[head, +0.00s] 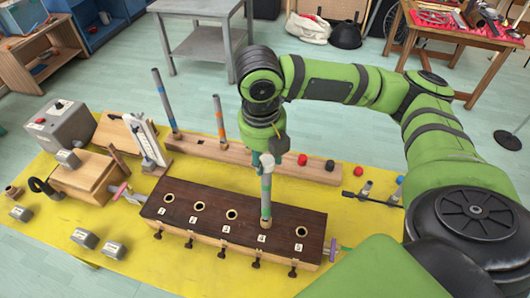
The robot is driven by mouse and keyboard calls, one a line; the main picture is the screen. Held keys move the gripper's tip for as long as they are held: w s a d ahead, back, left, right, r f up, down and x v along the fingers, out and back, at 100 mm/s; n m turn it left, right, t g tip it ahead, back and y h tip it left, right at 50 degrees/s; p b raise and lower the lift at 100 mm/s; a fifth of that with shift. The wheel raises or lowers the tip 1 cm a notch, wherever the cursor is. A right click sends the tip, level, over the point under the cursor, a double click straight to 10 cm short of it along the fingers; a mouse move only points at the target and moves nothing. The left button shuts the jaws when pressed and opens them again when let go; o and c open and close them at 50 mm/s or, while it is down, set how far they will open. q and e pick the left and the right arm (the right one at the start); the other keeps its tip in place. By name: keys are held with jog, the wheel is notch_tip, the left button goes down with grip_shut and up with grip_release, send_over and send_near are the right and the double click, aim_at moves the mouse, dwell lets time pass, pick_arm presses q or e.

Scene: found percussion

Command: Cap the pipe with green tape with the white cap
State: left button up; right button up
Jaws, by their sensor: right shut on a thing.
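The pipe with green tape (266,190) stands upright in the dark wooden block (190,218), at the hole above label 4. My right gripper (268,151) is directly over the pipe's upper end, pointing down. It is shut on a small pale thing that looks like the white cap (267,159), at the pipe's top. I cannot tell whether the cap is seated on the pipe or just touches it. My left gripper is not in view.
A wooden rack (205,147) behind holds an upright blue-taped pipe (164,104) and an orange-taped pipe (219,118). A red cap (302,160) and black cap (330,166) sit at its right. Grey blocks and a wooden box (85,178) stand left on the yellow mat (190,270).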

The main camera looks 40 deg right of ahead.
aim_at(263, 164)
jog(key=shift+f, duration=0.9)
jog(key=o, duration=0.8)
jog(key=shift+o, duration=0.2)
notch_tip(263, 164, up, 12)
jog(key=a, duration=0.1)
jog(key=shift+s, duration=0.3)
